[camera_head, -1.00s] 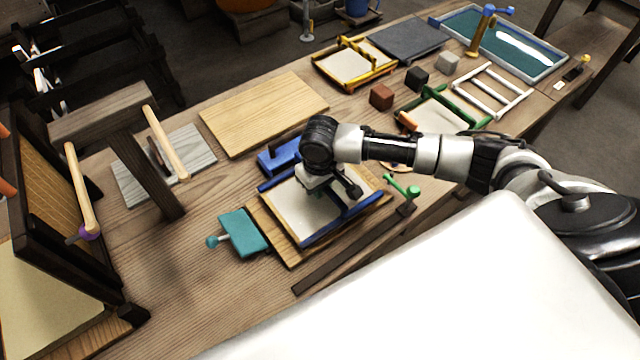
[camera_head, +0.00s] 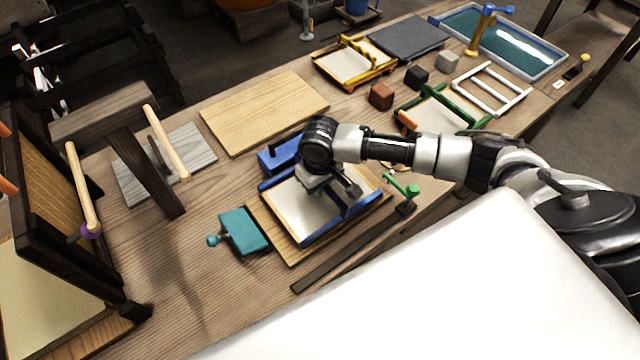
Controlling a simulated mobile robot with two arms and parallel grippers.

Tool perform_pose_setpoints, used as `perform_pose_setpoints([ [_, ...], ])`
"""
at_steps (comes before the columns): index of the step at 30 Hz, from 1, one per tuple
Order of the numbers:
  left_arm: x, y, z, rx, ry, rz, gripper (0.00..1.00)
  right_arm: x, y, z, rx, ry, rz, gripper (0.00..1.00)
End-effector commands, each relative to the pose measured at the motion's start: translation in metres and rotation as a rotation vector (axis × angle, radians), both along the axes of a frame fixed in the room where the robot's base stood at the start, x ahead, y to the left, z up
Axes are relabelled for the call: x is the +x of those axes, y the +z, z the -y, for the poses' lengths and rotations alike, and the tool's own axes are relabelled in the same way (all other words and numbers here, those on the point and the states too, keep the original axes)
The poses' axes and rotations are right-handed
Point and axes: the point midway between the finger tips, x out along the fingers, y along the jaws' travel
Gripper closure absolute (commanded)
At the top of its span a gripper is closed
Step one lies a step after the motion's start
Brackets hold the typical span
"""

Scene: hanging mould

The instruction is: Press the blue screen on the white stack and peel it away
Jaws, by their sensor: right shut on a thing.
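The blue screen (camera_head: 345,218), a blue frame, lies over a pale white sheet or stack (camera_head: 297,208) on a wooden board (camera_head: 262,222). I cannot tell whether it is flush with the stack. My left gripper is not in view.
A blue block with a dark handle (camera_head: 277,158) sits just behind the screen. A teal block (camera_head: 243,231) lies to its left, and a green-ended lever (camera_head: 405,186) stands right. A bare plank (camera_head: 262,112), yellow screen (camera_head: 352,64) and green screen (camera_head: 440,108) are farther back.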

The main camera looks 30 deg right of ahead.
Motion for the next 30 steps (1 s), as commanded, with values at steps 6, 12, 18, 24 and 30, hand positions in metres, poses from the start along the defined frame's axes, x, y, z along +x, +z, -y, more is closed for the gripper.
perform_pose_setpoints([
  [6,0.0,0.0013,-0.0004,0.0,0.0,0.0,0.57,-0.0016,-0.002,-0.0004,-0.001,0.001,-0.004,1.0],
  [12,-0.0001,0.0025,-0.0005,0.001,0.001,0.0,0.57,-0.0019,-0.0024,-0.0005,0.0,0.002,-0.005,1.0],
  [18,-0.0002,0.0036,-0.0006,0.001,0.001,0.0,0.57,-0.0022,-0.0029,-0.0006,0.0,0.002,-0.006,1.0],
  [24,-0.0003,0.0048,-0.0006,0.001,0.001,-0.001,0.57,-0.0025,-0.0034,-0.0007,0.0,0.002,-0.007,1.0],
  [30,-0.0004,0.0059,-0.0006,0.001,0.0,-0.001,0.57,-0.0028,-0.0039,-0.0007,0.0,0.002,-0.008,1.0],
])
